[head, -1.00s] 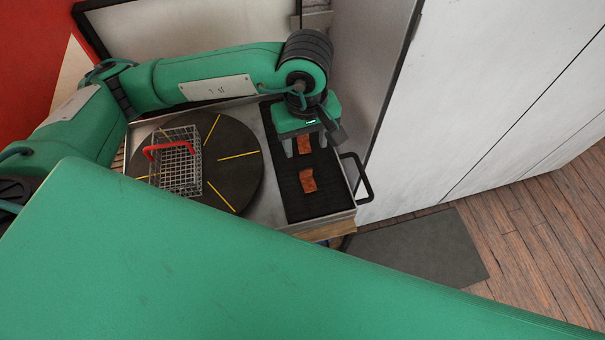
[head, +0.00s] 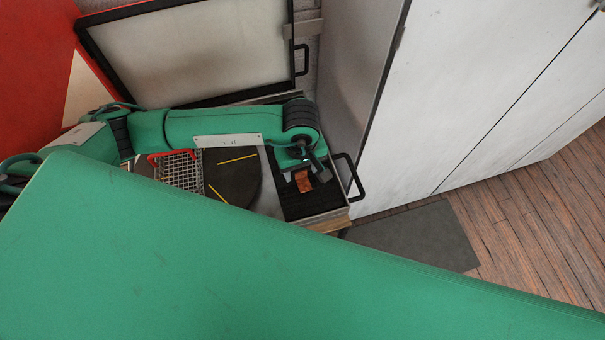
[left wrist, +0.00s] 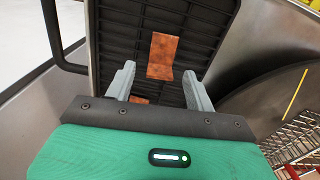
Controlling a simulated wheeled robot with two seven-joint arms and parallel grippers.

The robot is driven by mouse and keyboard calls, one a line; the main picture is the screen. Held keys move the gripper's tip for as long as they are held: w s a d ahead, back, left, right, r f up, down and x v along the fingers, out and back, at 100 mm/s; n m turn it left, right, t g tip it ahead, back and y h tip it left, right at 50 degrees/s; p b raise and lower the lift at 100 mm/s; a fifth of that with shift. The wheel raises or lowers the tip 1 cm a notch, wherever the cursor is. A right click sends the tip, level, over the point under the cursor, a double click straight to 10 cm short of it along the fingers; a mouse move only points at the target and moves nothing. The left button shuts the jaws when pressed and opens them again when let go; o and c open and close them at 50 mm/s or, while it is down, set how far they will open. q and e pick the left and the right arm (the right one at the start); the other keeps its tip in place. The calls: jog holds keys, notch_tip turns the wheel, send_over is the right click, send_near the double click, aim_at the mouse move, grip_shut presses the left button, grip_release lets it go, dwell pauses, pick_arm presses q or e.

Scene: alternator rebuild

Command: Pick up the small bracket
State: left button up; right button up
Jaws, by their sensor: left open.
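Two copper-coloured bent brackets lie on the black ribbed mat; I cannot tell by size which is the small one. The nearer bracket (head: 304,184) shows just past my left gripper (head: 301,174) in the head view. In the left wrist view this bracket (left wrist: 162,56) lies ahead of the fingertips, roughly between their lines. My left gripper (left wrist: 158,80) is open and empty, above the mat. The other bracket (left wrist: 138,100) shows only as a sliver between the fingers, mostly hidden by the gripper body. It is hidden in the head view. My right gripper is not in view.
The mat lies in a metal tray (head: 330,218) with a black handle (head: 352,178) on its right. Left of it are a dark turntable (head: 243,180) with yellow lines and a wire basket (head: 183,172) with a red handle. A pale cabinet wall (head: 475,90) stands at the right.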

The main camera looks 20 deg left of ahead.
pick_arm(q)
jog(key=shift+f, duration=0.65)
jog(key=c, duration=1.1)
